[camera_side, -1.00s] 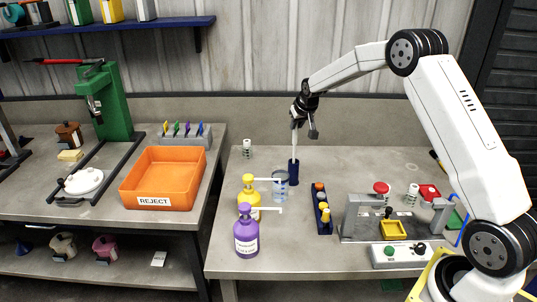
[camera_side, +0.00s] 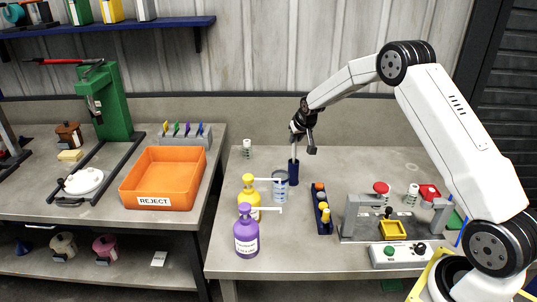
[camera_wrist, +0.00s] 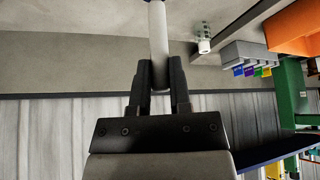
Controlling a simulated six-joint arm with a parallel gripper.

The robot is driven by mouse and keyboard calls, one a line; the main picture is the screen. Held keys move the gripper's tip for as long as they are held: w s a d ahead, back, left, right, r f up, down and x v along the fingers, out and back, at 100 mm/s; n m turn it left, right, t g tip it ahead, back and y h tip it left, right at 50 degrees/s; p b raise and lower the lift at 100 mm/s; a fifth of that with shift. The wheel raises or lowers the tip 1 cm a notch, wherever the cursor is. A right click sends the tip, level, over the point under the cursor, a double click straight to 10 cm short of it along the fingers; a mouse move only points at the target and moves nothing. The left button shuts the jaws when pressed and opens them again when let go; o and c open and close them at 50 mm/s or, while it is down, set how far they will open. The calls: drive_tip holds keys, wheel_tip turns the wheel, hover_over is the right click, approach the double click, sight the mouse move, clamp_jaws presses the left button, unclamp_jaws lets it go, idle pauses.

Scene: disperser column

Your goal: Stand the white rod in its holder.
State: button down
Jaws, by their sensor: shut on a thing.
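The white rod (camera_side: 294,149) hangs upright below my gripper (camera_side: 297,134) in the side view. My gripper is shut on it near its upper end. The rod's lower end meets the mouth of the dark blue holder (camera_side: 293,174), a slim upright tube on the bench; how deep it sits inside is hidden. In the wrist view the rod (camera_wrist: 158,35) runs between the two dark fingers of my gripper (camera_wrist: 159,75) to the top edge, where a thin dark piece shows, too little to identify.
A clear blue-marked beaker (camera_side: 280,185) stands just in front of the holder, with yellow (camera_side: 249,195) and purple (camera_side: 246,232) pump bottles nearby. A dark blue rack (camera_side: 321,210) and a grey fixture (camera_side: 395,220) stand to the right. The bench behind the holder is mostly clear.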

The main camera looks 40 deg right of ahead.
drive_tip(key=shift+f, duration=0.2)
unclamp_jaws()
idle(0.5)
drive_tip(key=shift+r, duration=0.2)
wheel_tip(320, 180, up, 7)
drive_tip(key=shift+f, duration=0.15)
idle(1.1)
